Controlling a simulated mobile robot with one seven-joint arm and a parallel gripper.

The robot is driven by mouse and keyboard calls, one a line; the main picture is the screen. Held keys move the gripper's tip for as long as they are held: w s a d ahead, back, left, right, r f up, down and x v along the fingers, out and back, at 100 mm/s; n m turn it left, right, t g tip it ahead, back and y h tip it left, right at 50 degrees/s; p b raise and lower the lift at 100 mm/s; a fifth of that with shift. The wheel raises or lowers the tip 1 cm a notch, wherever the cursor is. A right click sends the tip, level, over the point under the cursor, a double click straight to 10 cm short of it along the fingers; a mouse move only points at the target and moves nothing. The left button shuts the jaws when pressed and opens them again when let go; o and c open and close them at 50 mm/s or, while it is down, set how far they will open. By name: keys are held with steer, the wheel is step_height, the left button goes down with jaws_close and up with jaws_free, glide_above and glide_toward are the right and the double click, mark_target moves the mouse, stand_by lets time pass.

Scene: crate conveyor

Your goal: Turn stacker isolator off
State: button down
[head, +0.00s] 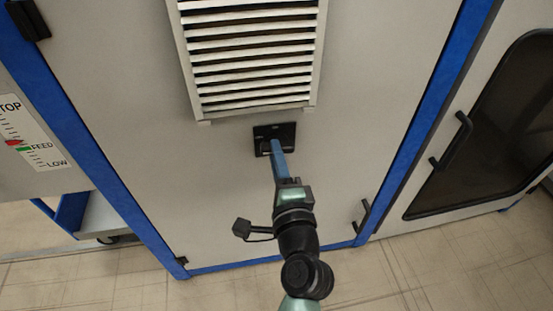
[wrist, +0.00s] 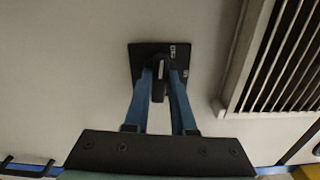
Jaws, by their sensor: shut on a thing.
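The stacker isolator is a black square plate (head: 287,131) with a dark handle on the grey cabinet front, just below the vent. In the wrist view the isolator plate (wrist: 140,54) shows small light markings at its upper right, and its dark handle (wrist: 158,90) sticks out between my fingers. My gripper (wrist: 160,75), with two blue fingers, is shut on the handle; it also shows in the head view (head: 276,146). The fingers hide part of the handle and the plate, and I cannot read the markings or tell the switch position.
A louvred vent (head: 250,55) is right above the isolator. Blue frame posts (head: 85,150) edge the cabinet door, which has a black handle (head: 363,215) low on the right. A dark-windowed door (head: 490,130) stands at right. A FEED scale (head: 25,135) is at left.

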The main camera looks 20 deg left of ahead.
steer(key=shift+n, duration=0.5)
steer(key=c, duration=0.7)
jaws_free()
steer(key=shift+c, duration=0.2)
steer(key=shift+s, duration=0.1)
steer(key=v, duration=1.3)
